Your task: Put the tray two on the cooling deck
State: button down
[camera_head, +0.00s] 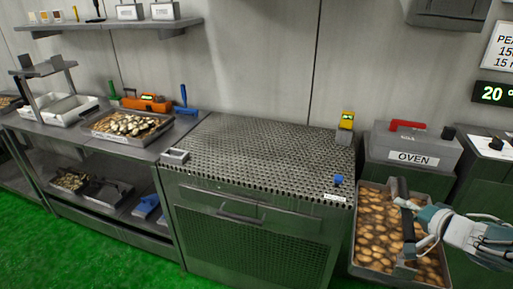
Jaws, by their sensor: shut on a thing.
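A metal tray (352,248) full of round brown pieces is at the lower right, in front of the oven. It has a raised grey handle (407,228) across its middle. My gripper (411,210) comes in from the right and is shut on this handle, hiding part of it. I cannot read a number on the tray. The cooling deck (262,155) is the flat perforated metal top in the middle. The held tray is to the right of the deck's front right corner, apart from the deck's middle.
Most of the deck is bare. A small metal box (175,156) sits at its left edge, a yellow device (346,121) at its back right and a blue knob (338,180) at its front right. The oven (413,147) stands right. Another filled tray (128,126) lies on the left bench.

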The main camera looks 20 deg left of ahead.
aim_at(276, 157)
jog(key=i+j, duration=0.55)
jog(key=j, duration=0.2)
jog(key=i+j, duration=0.6)
jog(key=j, duration=0.1)
